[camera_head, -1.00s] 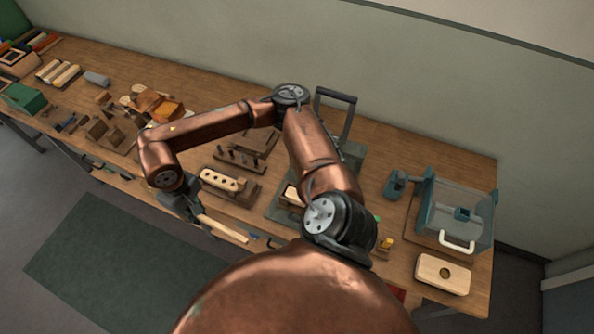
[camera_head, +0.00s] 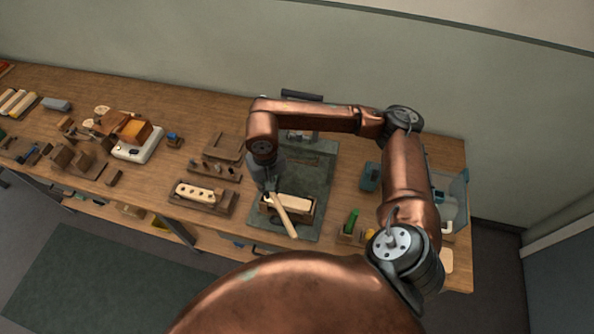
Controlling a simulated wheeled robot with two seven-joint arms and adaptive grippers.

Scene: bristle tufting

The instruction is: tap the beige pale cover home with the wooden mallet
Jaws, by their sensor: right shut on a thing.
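The beige pale cover (camera_head: 298,204) sits at the top of a dark brown wooden holder (camera_head: 303,218) on the green-grey board. I cannot tell how deep it sits. My right gripper (camera_head: 270,187) is at the cover's upper left and is shut on the wooden mallet (camera_head: 286,220). The pale handle slants down to the right, crossing in front of the cover in this view. The mallet's head is not clearly visible. I cannot tell whether the mallet touches the cover. My left gripper is not in view.
The green-grey board (camera_head: 318,170) has a dark handled fixture at its back. A pale block with holes (camera_head: 200,195) lies in a tray to the left. A green piece (camera_head: 351,221) stands to the right. More parts crowd the left of the table. My arm hides part of the right end.

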